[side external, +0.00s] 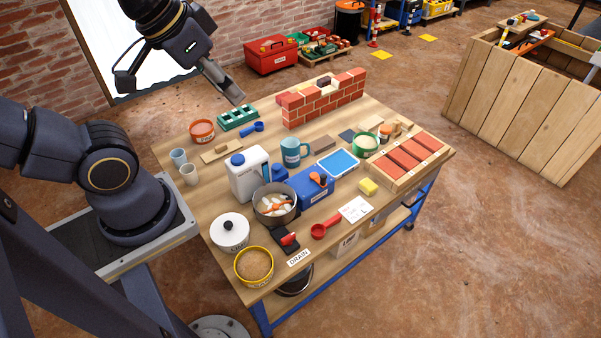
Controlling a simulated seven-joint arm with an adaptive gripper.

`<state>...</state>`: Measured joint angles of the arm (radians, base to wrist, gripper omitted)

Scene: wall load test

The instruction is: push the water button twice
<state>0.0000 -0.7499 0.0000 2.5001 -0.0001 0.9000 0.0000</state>
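A white jug-like container with a blue round top (237,160) stands near the middle of the table. Just right of it is a small blue part (280,172) beside a blue box (314,187) with an orange and black piece on top. No label naming water is readable, so I cannot tell which of these is the water button. My gripper (180,88) is high at the upper left, above and behind the table's far left corner. Its fingers are spread apart and look empty. It is well apart from the container and touches nothing on the table.
A small brick wall (322,100) stands at the back. Bare wood shows at the table's left.

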